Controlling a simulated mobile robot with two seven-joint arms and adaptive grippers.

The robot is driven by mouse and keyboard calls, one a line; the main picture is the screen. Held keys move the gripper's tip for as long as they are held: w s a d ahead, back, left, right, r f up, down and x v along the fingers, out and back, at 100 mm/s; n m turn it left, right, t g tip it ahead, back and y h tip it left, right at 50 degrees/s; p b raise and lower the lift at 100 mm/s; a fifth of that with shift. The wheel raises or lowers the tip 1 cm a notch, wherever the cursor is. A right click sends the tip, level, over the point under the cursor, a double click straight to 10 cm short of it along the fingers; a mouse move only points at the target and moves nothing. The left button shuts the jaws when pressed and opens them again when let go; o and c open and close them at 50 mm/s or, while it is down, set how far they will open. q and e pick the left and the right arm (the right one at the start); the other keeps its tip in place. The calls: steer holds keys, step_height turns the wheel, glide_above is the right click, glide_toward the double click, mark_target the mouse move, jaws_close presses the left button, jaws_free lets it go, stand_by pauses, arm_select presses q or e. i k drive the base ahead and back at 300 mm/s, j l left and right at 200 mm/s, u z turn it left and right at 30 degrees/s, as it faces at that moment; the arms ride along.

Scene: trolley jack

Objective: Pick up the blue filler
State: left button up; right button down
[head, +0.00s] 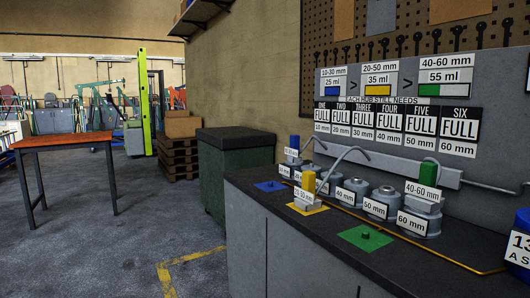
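The blue filler (292,143) is a small upright blue block with a white label, which seems to read 10-30 mm. It stands at the far end of the dark-topped counter, at the back of the row of grey hubs (351,191). Its lower part is hidden by its label and nearby things, so I cannot tell what it rests on. A blue square pad (271,186) lies bare on the counter in front of it. Neither of my grippers is in view.
A yellow filler (308,184) stands at a yellow pad. A green filler (428,173) is above the 60 mm hub; the green pad (366,238) holds no filler. A blue container (520,242) is at right. Floor (130,255) left of the counter (300,240) is clear.

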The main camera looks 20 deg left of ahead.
mark_target(294, 152)
steer(key=u, duration=0.6)
steer(key=i+j, duration=0.15)
steer(key=j, duration=0.2)
steer(key=i+j, duration=0.1)
steer(key=j, duration=0.2)
steer(key=i+j, duration=0.15)
steer(key=j, duration=0.2)
steer(key=i+j, duration=0.15)
steer(key=j, duration=0.2)
steer(key=i+j+z, duration=0.1)
steer(key=j, duration=0.2)
